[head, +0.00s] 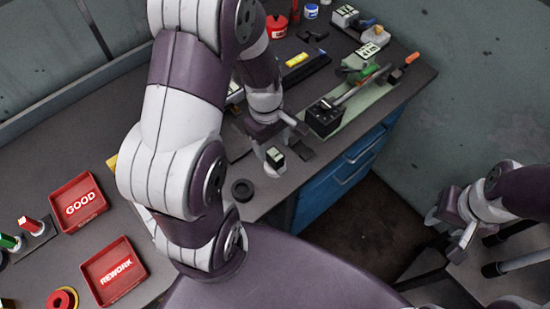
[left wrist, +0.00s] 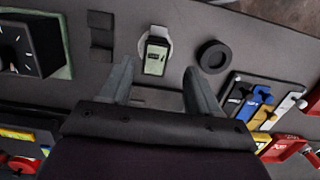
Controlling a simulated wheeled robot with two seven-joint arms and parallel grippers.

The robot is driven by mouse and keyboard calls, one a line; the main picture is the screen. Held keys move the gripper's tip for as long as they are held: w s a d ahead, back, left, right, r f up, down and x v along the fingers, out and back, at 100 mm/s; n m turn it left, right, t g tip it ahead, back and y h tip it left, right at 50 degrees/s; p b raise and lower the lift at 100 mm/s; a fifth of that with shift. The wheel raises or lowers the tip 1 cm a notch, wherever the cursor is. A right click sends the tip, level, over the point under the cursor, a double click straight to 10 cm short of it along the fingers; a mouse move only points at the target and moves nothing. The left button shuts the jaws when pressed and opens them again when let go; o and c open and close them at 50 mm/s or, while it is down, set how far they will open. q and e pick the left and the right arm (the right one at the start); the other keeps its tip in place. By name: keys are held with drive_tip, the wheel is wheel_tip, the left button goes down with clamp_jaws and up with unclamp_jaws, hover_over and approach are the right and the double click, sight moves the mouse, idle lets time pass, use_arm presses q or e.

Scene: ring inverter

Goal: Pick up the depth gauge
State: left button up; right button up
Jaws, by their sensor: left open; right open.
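A small black digital gauge with a pale display (head: 275,155), which looks like the depth gauge, stands on a light round base near the bench's front edge. It also shows in the left wrist view (left wrist: 156,51), between and just beyond my open fingertips. My left gripper (head: 284,139) is open and empty, close above and behind the gauge, with no contact visible. Its fingers show in the left wrist view (left wrist: 158,75), one on each side of the gauge. My right gripper (head: 449,232) is open and empty, off the bench at the right.
A black ring (head: 242,190) lies beside the gauge. A black block (head: 323,117) stands on a green plate (head: 378,100) to the right. Red GOOD (head: 80,205) and REWORK (head: 113,270) trays lie at left. Blue drawers (head: 335,185) sit under the bench.

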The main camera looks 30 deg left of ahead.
sight(275, 155)
use_arm(q)
drive_tip(key=f, duration=0.5)
drive_tip(key=shift+w+d+f, duration=0.25)
drive_tip(key=shift+d, duration=0.1)
clamp_jaws()
drive_tip(key=shift+r, duration=0.1)
